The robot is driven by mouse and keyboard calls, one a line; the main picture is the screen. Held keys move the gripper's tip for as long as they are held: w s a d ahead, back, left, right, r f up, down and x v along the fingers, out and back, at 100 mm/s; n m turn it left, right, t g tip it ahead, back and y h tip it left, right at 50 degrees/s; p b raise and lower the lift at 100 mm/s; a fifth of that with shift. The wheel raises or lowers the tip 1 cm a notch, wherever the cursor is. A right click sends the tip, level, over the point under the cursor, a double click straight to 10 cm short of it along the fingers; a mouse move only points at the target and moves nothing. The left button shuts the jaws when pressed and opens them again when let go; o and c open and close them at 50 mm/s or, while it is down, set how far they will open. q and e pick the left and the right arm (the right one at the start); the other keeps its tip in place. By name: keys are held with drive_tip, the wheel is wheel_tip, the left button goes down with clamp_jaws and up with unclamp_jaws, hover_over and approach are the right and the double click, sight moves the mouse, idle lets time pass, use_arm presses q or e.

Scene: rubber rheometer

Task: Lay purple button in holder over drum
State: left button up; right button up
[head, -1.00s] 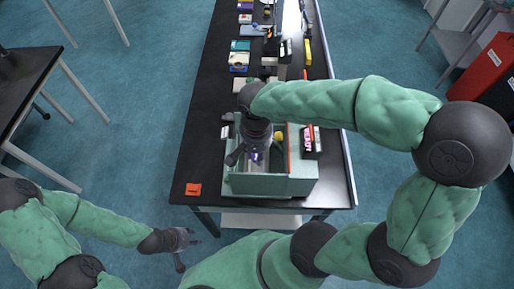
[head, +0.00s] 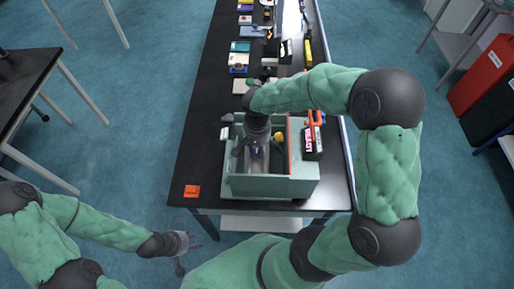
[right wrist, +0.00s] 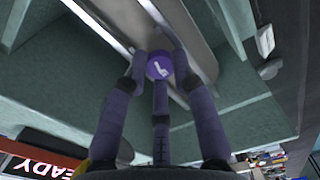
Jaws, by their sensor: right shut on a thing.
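The purple button (right wrist: 159,65) shows in the right wrist view as a small purple disc with a white mark. My right gripper (right wrist: 158,75) is shut on it, with the fingers around its rim. In the head view my right gripper (head: 257,150) points down inside the pale green rheometer housing (head: 270,186), above a grey metal part. In the right wrist view a grey metal channel (right wrist: 205,60) lies behind the button. I cannot tell the holder and the drum apart, nor whether the button touches anything. My left gripper (head: 184,243) is off the table at lower left; its opening is unclear.
A display reading READY (head: 309,141) stands at the housing's right. A yellow knob (head: 279,137) is beside my right gripper. Several items line the black table (head: 205,120) farther back.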

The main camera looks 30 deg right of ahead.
drive_tip(key=shift+f+b, duration=0.35)
drive_tip(key=shift+f, duration=0.05)
drive_tip(key=shift+s+f, duration=0.15)
drive_tip(key=shift+f, duration=0.05)
drive_tip(key=o, duration=0.8)
drive_tip(key=shift+o, duration=0.2)
drive_tip(key=shift+f, duration=0.1)
drive_tip(key=shift+r, duration=0.4)
wheel_tip(320, 180, up, 13)
drive_tip(key=p, duration=0.2)
drive_tip(key=shift+f, duration=0.15)
